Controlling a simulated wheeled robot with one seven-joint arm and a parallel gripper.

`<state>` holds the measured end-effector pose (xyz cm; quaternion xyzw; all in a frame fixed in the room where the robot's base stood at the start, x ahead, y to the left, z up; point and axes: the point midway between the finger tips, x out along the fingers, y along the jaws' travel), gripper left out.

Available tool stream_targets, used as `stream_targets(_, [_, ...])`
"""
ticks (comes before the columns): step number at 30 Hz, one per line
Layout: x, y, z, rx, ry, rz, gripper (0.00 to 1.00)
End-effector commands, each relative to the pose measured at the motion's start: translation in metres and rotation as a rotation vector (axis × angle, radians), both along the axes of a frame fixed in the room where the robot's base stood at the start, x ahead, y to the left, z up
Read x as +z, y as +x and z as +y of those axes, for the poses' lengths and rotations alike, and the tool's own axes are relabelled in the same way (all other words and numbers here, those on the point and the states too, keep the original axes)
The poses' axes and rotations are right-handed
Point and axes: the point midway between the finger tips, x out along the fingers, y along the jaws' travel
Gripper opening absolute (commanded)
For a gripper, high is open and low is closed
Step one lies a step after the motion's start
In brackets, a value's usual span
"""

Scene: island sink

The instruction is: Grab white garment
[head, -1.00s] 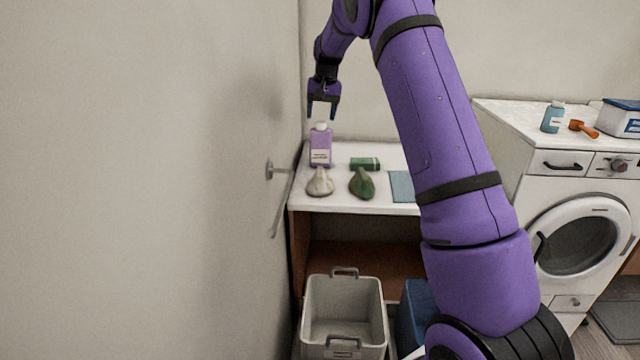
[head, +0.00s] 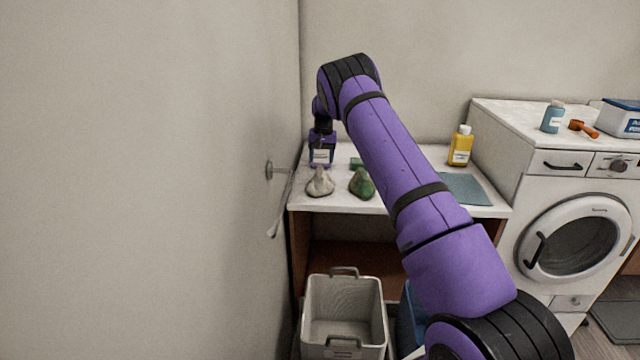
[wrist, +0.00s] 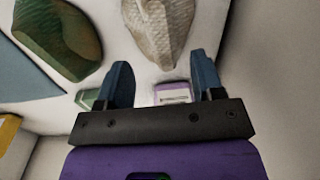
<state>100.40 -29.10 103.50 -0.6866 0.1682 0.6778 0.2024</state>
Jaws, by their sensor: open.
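The white garment (head: 320,183) is a small crumpled whitish-grey heap at the front left of the white counter. In the wrist view the garment (wrist: 158,30) lies at the top, just beyond the fingertips. My gripper (wrist: 163,75) is open and empty, pointing down over the counter behind the garment in the head view. It does not appear to touch the garment.
A green crumpled cloth (head: 361,184) lies right of the garment. The wall is close on the left. A grey basket (head: 343,312) stands below.

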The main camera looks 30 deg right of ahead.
Motion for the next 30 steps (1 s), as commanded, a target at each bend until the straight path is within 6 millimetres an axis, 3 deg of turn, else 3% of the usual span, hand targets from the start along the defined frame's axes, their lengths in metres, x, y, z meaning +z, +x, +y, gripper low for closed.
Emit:
stream_targets(10, [-0.029,-0.001,0.003,-0.001,-0.001,0.002,0.61])
stream_targets(18, [-0.065,-0.002,0.007,0.001,-0.001,0.000,0.61])
stream_targets(26, [-0.068,-0.002,0.007,0.000,-0.001,-0.001,0.61])
stream_targets(30, [-0.068,-0.002,0.007,0.000,-0.001,-0.001,0.29])
